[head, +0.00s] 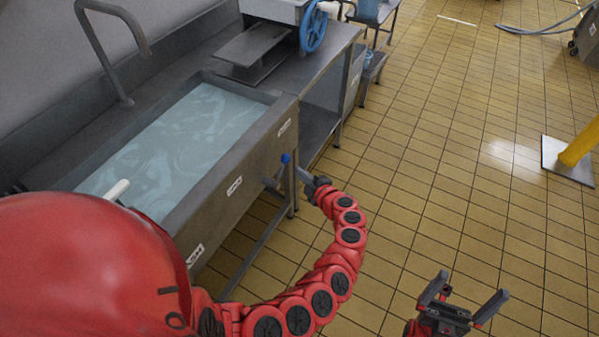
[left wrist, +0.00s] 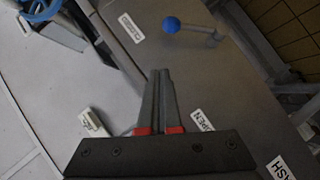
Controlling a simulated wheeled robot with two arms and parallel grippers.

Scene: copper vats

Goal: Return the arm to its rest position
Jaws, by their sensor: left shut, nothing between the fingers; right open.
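My left gripper (head: 302,173) is at the end of the curved red arm, in front of the sink's front panel. Its fingers are together with nothing between them, as the left wrist view (left wrist: 160,74) also shows. A lever with a blue ball knob (head: 286,158) sticks out from the panel just beside the fingertips. In the left wrist view the knob (left wrist: 171,24) lies beyond the fingertips, apart from them in the picture. My right gripper (head: 464,298) is open and empty over the floor at the lower right.
The steel sink (head: 289,105) holds bluish water, and white labels mark its front panel. A blue handwheel (head: 313,30) stands on the counter behind. A yellow post (head: 578,147) on a base plate is at the right. The tiled floor (head: 430,150) between is clear.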

